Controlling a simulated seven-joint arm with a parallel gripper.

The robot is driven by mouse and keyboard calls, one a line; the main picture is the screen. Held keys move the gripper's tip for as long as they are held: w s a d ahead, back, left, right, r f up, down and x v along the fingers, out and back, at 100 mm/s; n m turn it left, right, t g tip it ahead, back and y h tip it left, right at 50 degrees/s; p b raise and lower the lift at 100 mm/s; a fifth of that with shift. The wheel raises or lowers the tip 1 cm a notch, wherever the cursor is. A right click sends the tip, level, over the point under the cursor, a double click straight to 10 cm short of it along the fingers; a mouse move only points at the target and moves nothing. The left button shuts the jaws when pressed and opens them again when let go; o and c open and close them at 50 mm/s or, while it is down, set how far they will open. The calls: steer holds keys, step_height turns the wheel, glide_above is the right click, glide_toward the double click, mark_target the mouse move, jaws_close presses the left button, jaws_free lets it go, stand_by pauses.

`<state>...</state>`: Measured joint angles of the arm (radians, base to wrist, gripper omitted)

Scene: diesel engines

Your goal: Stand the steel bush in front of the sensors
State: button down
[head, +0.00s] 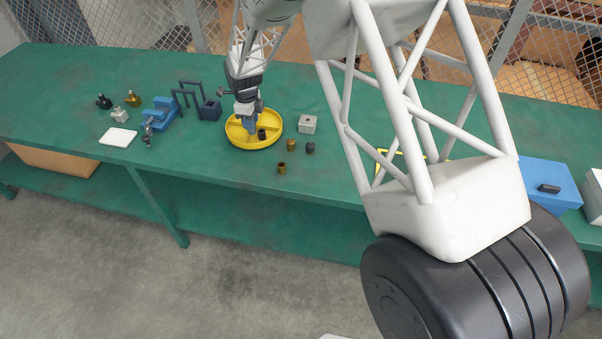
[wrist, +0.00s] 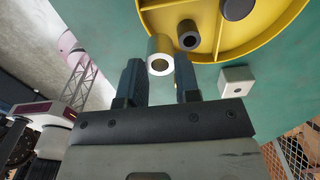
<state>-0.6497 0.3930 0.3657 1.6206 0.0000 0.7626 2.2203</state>
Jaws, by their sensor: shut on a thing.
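Small fittings, likely the sensors, stand at the left: black (head: 103,101), brass (head: 132,98) and pale grey (head: 119,115).
A blue vice-like device (head: 162,115), dark frames and a dark blue box (head: 209,109) stand between the fittings and the tray. A white pad (head: 118,137) lies in front of the fittings.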

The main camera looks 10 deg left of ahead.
steer(key=s+d+f, duration=0.2)
steer(key=s+d, duration=2)
steer(key=d, duration=0.4)
steer(key=shift+s+d+f, duration=0.25)
steer(key=shift+d, duration=0.15)
steer(key=shift+w, duration=0.1)
steer(key=w+a, duration=0.2)
steer(key=w, duration=0.2)
steer(key=w+a+f, duration=0.1)
steer(key=w+a, duration=0.2)
steer(key=w, duration=0.2)
steer(key=w+a, duration=0.2)
steer(key=w, duration=0.3)
steer(key=shift+a+f, duration=0.25)
steer(key=shift+f, duration=1.75)
steer(key=shift+f, duration=0.1)
